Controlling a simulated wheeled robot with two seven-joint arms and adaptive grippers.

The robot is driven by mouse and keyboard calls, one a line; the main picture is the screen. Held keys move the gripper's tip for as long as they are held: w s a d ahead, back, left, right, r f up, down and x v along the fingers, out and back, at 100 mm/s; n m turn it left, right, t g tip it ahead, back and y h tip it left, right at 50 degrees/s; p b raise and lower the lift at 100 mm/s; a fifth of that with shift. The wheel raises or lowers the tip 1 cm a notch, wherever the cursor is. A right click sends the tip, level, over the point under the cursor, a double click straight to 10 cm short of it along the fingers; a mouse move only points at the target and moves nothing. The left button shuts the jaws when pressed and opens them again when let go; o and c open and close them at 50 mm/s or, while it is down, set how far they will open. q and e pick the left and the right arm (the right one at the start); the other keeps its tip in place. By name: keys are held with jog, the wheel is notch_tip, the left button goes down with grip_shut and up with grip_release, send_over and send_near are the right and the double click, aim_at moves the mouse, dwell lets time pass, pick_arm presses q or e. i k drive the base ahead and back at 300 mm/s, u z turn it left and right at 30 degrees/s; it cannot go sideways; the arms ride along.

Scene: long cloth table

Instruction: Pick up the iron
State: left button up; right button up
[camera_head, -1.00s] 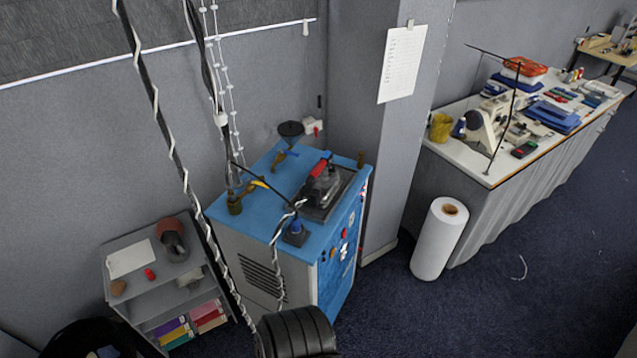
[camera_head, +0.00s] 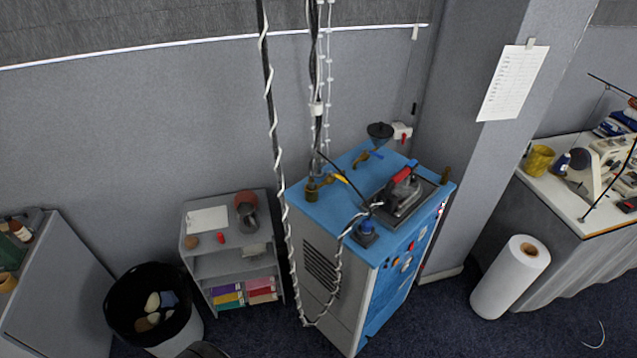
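The iron (camera_head: 402,192) has a red handle and a dark grey body. It rests on a dark tray (camera_head: 424,204) on top of the blue-topped steam cabinet (camera_head: 335,203), right of the picture's middle. A cord wrapped in white runs from beside the iron down the cabinet's front left. Neither of my grippers shows in the head view. A black rounded part at the bottom edge, left of the cabinet, is cut off and I cannot tell what it is.
A grey shelf (camera_head: 229,240) with folders stands left of the cabinet, beside a black bin (camera_head: 150,300). Cables hang from above in front of the cabinet. A pillar (camera_head: 487,120) and a white roll (camera_head: 511,277) stand at right, near a long cloth-covered table (camera_head: 560,225). Dark carpet lies between.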

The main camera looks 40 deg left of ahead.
aim_at(399, 194)
jog(key=u, duration=1.75)
jog(key=k, duration=0.7)
jog(key=z, duration=0.8)
jog(key=i, duration=0.35)
jog(key=z, duration=0.05)
